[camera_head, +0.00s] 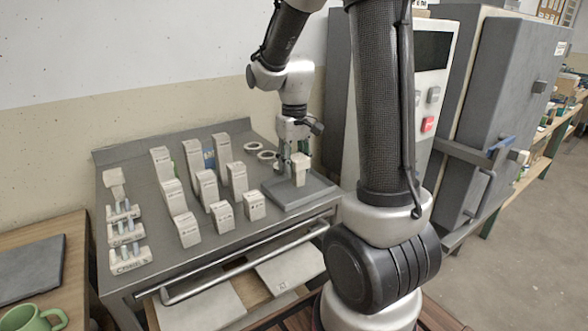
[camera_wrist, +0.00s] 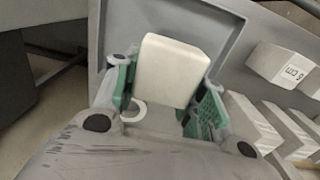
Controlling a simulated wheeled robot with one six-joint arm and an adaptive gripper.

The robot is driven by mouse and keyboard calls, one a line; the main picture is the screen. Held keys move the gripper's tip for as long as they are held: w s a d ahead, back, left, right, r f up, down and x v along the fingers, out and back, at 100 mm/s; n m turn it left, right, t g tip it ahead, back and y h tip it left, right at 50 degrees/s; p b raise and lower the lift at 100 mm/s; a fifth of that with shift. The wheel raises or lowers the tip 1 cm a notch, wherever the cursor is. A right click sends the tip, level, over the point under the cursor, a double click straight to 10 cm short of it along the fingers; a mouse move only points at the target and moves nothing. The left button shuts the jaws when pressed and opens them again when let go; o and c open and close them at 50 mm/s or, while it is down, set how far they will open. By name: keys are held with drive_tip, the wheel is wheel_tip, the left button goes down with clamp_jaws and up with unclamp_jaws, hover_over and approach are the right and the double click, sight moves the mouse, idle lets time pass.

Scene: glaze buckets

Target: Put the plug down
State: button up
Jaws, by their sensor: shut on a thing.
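The plug is a cream block with rounded edges (camera_wrist: 172,70), held between the green-padded fingers of my gripper (camera_wrist: 165,98) in the wrist view. In the head view the plug (camera_head: 300,174) hangs upright below my gripper (camera_head: 298,155), over the grey square tray (camera_head: 322,187) at the right end of the bench. Its lower end is at or just above the tray floor; I cannot tell whether it touches. The tray's rim also shows behind the plug in the wrist view (camera_wrist: 228,28).
Several labelled cream blocks (camera_head: 222,216) stand in rows left of the tray. White rings (camera_head: 266,155) lie behind it. Small racks with coloured tubes (camera_head: 126,232) stand at the bench's left. A grey cabinet (camera_head: 505,90) stands right. The tray around the plug looks bare.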

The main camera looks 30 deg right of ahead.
drive_tip(key=shift+f, duration=0.7)
drive_tip(key=o, duration=1.1)
wheel_tip(320, 180, up, 12)
drive_tip(key=shift+f, duration=0.15)
drive_tip(key=s+a+t, duration=0.1)
drive_tip(key=s, duration=0.5)
drive_tip(key=s+a+r+t, duration=0.1)
drive_tip(key=s+t, duration=0.1)
drive_tip(key=s, duration=0.4)
drive_tip(key=s+a+r+t, duration=0.1)
drive_tip(key=s, duration=0.5)
drive_tip(key=shift+s, duration=0.2)
